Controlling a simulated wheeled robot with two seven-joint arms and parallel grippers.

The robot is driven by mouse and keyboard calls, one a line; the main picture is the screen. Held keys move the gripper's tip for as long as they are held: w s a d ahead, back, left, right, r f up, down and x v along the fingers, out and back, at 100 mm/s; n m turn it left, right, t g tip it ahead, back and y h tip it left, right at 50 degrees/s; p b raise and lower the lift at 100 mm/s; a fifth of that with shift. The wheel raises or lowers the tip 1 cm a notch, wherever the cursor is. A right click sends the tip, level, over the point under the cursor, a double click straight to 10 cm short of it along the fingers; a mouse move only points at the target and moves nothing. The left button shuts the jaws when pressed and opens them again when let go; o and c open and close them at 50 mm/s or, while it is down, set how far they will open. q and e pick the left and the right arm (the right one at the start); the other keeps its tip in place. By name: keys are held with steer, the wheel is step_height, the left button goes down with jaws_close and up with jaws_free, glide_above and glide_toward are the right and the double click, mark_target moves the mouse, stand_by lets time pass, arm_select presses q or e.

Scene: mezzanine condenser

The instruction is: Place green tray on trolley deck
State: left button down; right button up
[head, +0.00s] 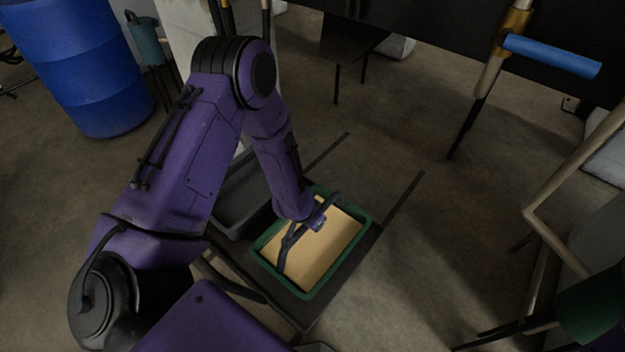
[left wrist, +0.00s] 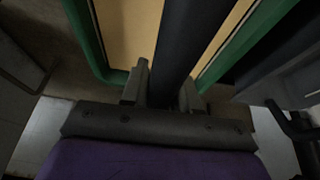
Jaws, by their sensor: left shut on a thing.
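The green tray (head: 280,278) has a tan inside and a dark handle across its top. In the head view it lies over the dark trolley deck (head: 318,306), toward its right side. I cannot tell whether its underside touches the deck. My left gripper (head: 293,234) reaches down over the tray's middle and is shut on the dark handle. The left wrist view shows my left gripper's fingers (left wrist: 163,93) on both sides of the handle, with the green tray's rim (left wrist: 88,40) beyond. My right gripper is not in view.
A dark grey tray (head: 240,205) sits left of the green tray, partly hidden by my arm. A blue barrel (head: 82,65) stands at the upper left. A pipe with a blue handle (head: 552,55) is at the upper right. Floor is clear between deck and right-hand pipes.

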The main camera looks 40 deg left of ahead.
arm_select(q)
steer(key=shift+r, duration=0.1)
steer(key=c, duration=0.8)
jaws_free()
steer(key=shift+s, duration=0.1)
steer(key=shift+c, duration=0.2)
steer(key=p+v, duration=0.3)
steer(key=v, duration=0.8)
steer(key=shift+s+r, duration=0.15)
steer(key=shift+r, duration=0.3)
